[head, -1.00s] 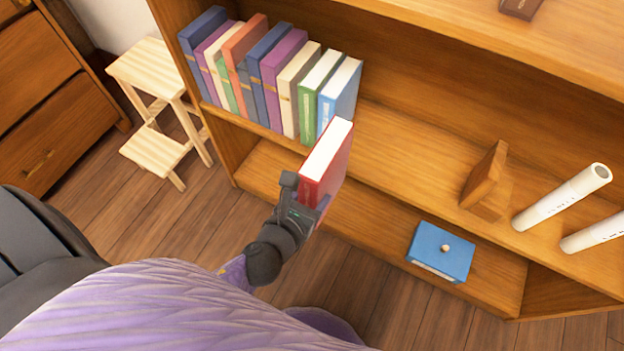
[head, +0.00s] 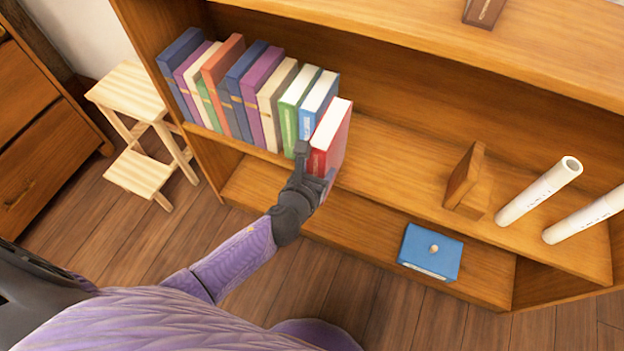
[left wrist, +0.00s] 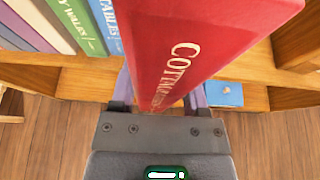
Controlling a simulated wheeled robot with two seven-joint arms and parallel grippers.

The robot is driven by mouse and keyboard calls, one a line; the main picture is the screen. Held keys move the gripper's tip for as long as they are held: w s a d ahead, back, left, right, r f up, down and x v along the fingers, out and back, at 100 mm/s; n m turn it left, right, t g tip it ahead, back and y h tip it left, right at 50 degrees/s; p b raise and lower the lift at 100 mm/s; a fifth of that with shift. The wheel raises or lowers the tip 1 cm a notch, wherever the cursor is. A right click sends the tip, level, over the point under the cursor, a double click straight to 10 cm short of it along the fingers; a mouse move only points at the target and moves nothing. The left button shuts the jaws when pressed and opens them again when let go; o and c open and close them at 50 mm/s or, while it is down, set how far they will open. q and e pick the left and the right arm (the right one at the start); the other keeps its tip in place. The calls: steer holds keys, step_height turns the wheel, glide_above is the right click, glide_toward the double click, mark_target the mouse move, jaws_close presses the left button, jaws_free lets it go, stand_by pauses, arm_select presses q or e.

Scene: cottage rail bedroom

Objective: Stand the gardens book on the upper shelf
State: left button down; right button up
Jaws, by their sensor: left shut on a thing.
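The red book (head: 331,142) is upright, with spine lettering that begins "COTT" in the left wrist view (left wrist: 195,50); the rest is unreadable. My left gripper (head: 316,172) is shut on its spine side. The book is at the right end of the book row, close beside a blue book (head: 317,103), at the front of the shelf (head: 385,150). I cannot tell whether its bottom touches the board. My right gripper is not in view.
Several upright books, including a green one (head: 294,105), fill the shelf's left. A wooden bookend (head: 464,180) and two white rolls (head: 538,192) stand to the right, with bare board between. A blue box (head: 430,252) lies on the lower shelf. A step stool (head: 130,95) stands left.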

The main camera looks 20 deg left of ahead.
arm_select(q)
steer(key=w+a, duration=0.2)
steer(key=shift+w+f+b, duration=0.3)
steer(key=shift+w+f, duration=0.05)
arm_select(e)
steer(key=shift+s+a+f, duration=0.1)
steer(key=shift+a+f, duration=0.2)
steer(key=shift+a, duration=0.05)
arm_select(q)
jaws_free()
steer(key=shift+s, duration=0.15)
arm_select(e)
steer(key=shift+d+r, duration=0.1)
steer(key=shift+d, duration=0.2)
